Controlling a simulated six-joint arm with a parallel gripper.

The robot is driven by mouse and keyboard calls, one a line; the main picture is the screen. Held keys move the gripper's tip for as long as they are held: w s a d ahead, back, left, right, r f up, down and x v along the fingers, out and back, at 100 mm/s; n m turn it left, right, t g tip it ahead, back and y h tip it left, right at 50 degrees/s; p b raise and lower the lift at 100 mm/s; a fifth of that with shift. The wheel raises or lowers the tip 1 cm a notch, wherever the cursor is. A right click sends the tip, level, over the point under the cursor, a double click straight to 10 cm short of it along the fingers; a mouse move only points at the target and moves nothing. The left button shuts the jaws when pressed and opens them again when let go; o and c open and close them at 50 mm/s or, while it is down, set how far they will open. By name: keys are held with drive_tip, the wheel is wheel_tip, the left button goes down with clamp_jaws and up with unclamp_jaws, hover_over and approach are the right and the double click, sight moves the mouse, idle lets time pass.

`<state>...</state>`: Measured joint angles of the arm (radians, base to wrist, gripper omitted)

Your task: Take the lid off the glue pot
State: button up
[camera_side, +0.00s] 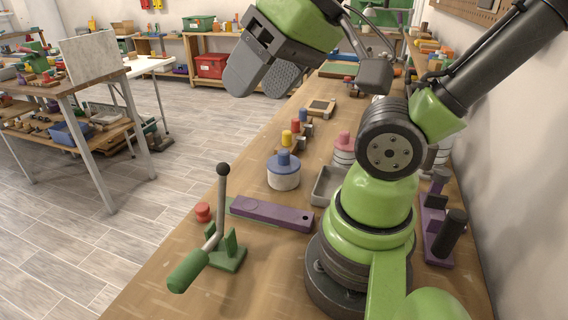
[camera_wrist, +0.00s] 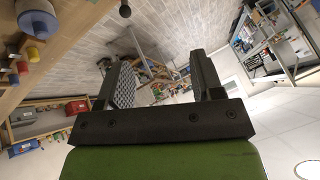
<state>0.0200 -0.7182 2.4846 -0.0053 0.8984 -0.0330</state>
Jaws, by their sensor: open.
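A squat white pot with a blue knobbed lid (camera_side: 284,162) stands upright on the wooden bench, and the lid sits on it. It also seems to show at the upper left of the wrist view (camera_wrist: 38,20). A second pale pot with a pink lid (camera_side: 344,142) stands behind it to the right, partly hidden by my arm. I cannot tell for sure which one is the glue pot. My gripper (camera_side: 262,76) is raised well above the bench, up and left of both pots. Its two fingers are apart with nothing between them in the wrist view (camera_wrist: 163,82).
A green lever with a ball-topped rod (camera_side: 222,215), a red knob (camera_side: 203,212) and a purple bar (camera_side: 272,214) occupy the near bench. A grey tray (camera_side: 326,187) lies beside my base. Small coloured pegs (camera_side: 295,128) stand behind the blue-lidded pot.

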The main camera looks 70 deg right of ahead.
drive_tip(key=w+d+f+n+g+h, duration=0.2)
drive_tip(key=w+d, duration=0.3)
drive_tip(key=d, duration=0.1)
drive_tip(key=d+f+n+g, duration=0.1)
drive_tip(key=d+f, duration=0.3)
drive_tip(key=d, duration=0.1)
drive_tip(key=d+f+n+g, duration=0.2)
drive_tip(key=d+f, duration=0.2)
drive_tip(key=d, duration=0.2)
drive_tip(key=w+d+f+n+g, duration=0.1)
drive_tip(key=d+f, duration=0.3)
drive_tip(key=d, duration=0.2)
drive_tip(key=shift+w+d+f+n+g, duration=0.1)
drive_tip(key=shift+d+f+n+g, duration=0.1)
drive_tip(key=shift+f+n+g, duration=0.15)
hover_over(283, 150)
wheel_tip(283, 150, down, 4)
drive_tip(key=shift+a+f, duration=0.1)
drive_tip(key=shift+f, duration=3.15)
drive_tip(key=c, duration=1)
